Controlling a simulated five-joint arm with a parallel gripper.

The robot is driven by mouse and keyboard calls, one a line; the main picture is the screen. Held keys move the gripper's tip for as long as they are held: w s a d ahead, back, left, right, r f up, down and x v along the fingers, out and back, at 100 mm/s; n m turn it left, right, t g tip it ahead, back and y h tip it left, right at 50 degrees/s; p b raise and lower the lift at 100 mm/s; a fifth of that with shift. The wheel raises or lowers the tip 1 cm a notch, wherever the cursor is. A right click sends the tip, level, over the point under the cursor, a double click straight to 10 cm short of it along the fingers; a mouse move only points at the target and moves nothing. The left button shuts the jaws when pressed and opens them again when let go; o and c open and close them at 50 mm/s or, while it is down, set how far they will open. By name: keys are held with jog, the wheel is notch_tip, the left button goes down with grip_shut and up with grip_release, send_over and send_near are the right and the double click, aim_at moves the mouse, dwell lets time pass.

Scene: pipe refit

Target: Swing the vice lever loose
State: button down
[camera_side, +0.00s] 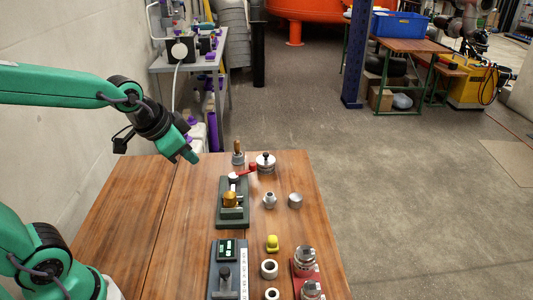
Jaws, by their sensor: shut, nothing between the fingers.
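The vice (233,214) is a dark green block on a green base plate, near the far end of the wooden table. A brass-coloured piece (230,198) sits in it. The red vice lever (246,171) is at the vice's far end and points right and slightly away, towards a round metal part. My gripper (191,156) is shut and empty. It hangs in the air to the left of the vice and its lever, apart from both, and points down and right. Its fingertips are small in this view.
A wooden-handled tool in a holder (238,155) and a round metal part with a knob (265,162) stand close behind the lever. Metal fittings (269,200), a yellow part (273,243) and a grey fixture (227,275) lie nearer. The table's left side (140,215) is clear.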

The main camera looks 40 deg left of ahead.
jog(key=w+f+m+t, duration=0.1)
jog(key=w+f+m, duration=0.4)
jog(key=w+f, duration=0.4)
jog(key=shift+w+a+f, duration=0.35)
jog(key=shift+w+a, duration=0.1)
jog(key=shift+w, duration=1.6)
jog(key=shift+f, duration=0.1)
jog(key=x, duration=0.9)
jog(key=shift+w+a+f, duration=0.15)
jog(key=shift+w+f, duration=0.1)
jog(key=shift+f, duration=0.05)
jog(key=shift+w+a, duration=0.95)
jog(key=shift+w, duration=0.15)
jog(key=shift+w+a, duration=0.4)
